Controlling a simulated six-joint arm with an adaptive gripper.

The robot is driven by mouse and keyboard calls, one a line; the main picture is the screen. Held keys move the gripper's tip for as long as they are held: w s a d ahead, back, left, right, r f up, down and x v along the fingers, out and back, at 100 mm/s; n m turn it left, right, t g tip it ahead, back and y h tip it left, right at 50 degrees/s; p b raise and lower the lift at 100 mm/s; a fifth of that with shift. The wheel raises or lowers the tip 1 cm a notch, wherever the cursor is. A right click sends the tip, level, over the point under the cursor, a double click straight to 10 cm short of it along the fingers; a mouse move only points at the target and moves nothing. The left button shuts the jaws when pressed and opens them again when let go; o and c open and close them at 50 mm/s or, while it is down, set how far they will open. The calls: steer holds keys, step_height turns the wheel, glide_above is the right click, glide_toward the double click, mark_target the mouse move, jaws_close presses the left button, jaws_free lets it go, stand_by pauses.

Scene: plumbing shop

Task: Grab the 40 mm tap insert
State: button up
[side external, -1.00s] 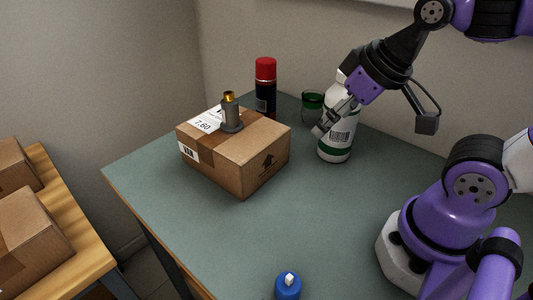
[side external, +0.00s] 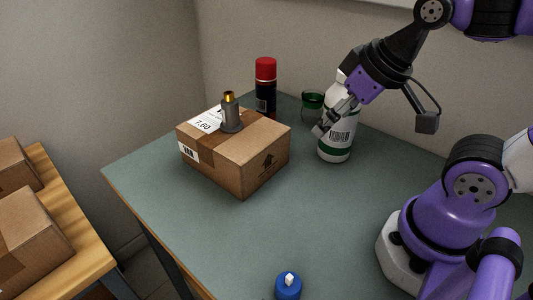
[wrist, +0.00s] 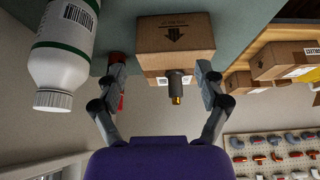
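The tap insert (side external: 230,112), a grey stem with a brass tip and a wide base, stands upright on top of a cardboard box (side external: 250,158). In the wrist view the tap insert (wrist: 176,85) shows between the fingers but farther off, against the box (wrist: 178,38). My gripper (side external: 322,129) is up and to the right of the box, apart from the tap insert. In the wrist view my gripper (wrist: 160,72) has its two fingers spread wide with nothing between them.
A white bottle (side external: 336,145) stands behind my gripper in the side view. A red-capped can (side external: 266,88) and a green cup-like item (side external: 312,106) stand behind the box. A blue item (side external: 288,286) lies at the table's front edge. The middle of the table (side external: 300,220) is clear.

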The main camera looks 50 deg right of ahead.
steer(key=m+g, duration=0.1)
steer(key=g, duration=0.5)
glide_above(292, 278)
steer(key=f, duration=0.7)
steer(key=shift+s+a, duration=0.1)
steer(key=shift+a, duration=0.1)
step_height(292, 278, down, 4)
step_height(292, 278, down, 6)
steer(key=shift+d, duration=0.15)
steer(key=shift+c, duration=0.4)
steer(key=c, duration=1.1)
